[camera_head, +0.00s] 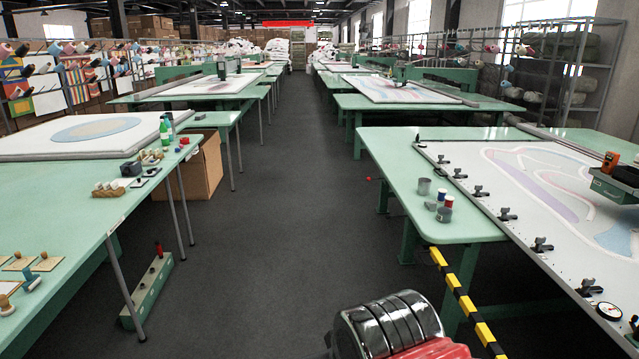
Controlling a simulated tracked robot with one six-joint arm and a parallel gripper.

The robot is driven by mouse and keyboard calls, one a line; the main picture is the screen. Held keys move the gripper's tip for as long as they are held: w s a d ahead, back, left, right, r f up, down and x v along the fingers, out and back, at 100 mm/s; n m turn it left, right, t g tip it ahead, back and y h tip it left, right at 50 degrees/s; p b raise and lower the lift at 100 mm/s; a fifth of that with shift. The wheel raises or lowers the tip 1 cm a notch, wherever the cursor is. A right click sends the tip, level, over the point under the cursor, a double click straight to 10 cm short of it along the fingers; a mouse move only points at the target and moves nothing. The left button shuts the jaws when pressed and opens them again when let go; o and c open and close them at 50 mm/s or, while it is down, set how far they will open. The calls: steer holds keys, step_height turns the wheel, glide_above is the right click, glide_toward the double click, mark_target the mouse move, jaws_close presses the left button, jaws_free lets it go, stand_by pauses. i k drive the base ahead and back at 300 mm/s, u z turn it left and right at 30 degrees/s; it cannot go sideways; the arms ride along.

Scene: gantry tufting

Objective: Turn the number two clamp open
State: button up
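A row of several dark clamps runs along the near-left edge of the pale tufting cloth (600,262) on the right table. Among them are a clamp at the near end (588,288), a clamp further back (541,245), a middle clamp (506,214) and a far clamp (480,190). No number is legible, so I cannot tell which is number two. They are too small to tell whether each is turned open or shut. My gripper is out of view; only a black ribbed and red part of my arm shows at the bottom.
The green right table (430,205) carries small cups (444,211). A round gauge (608,311) sits by the near clamps. A green carriage with an orange part (610,162) is over the cloth. The grey aisle (290,190) is clear.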

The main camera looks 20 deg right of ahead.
mark_target(539, 241)
steer(key=z, duration=0.2)
steer(key=i, duration=1.45)
steer(key=z, duration=0.9)
steer(key=i, duration=0.6)
steer(key=z, duration=0.95)
steer(key=i, duration=1.25)
steer(key=z, duration=0.2)
